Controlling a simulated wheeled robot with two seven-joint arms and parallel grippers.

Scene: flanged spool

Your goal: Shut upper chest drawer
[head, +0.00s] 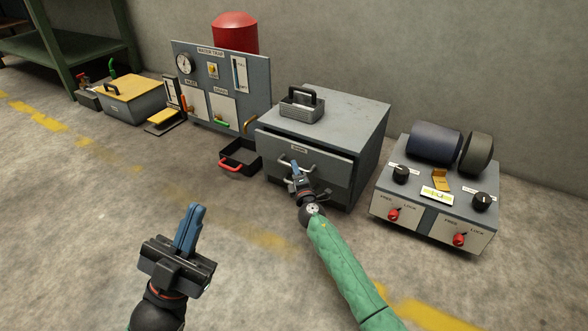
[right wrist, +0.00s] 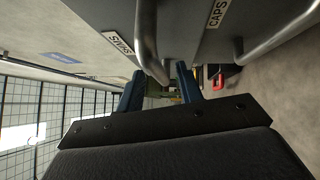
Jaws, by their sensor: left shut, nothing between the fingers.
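The grey chest (head: 345,125) stands at the centre right in the head view. Its upper drawer (head: 335,168) sticks out at the front, with a dark gap along its top edge. In the right wrist view the upper drawer's label reads SHIMS (right wrist: 118,43) and its metal bar handle (right wrist: 147,35) reaches down toward my fingers. My right gripper (head: 294,172) is at this handle; in the wrist view its fingers (right wrist: 160,88) are apart, with the handle's end between or just beyond them. Contact is unclear. My left gripper (head: 190,228) is shut and empty, well away from the chest.
A black tray (head: 240,157) with a red handle lies on the floor left of the chest. A control box (head: 435,215) with red switches stands close on the right. A caddy (head: 302,103) sits on the chest. The lower drawer's CAPS label (right wrist: 217,13) shows.

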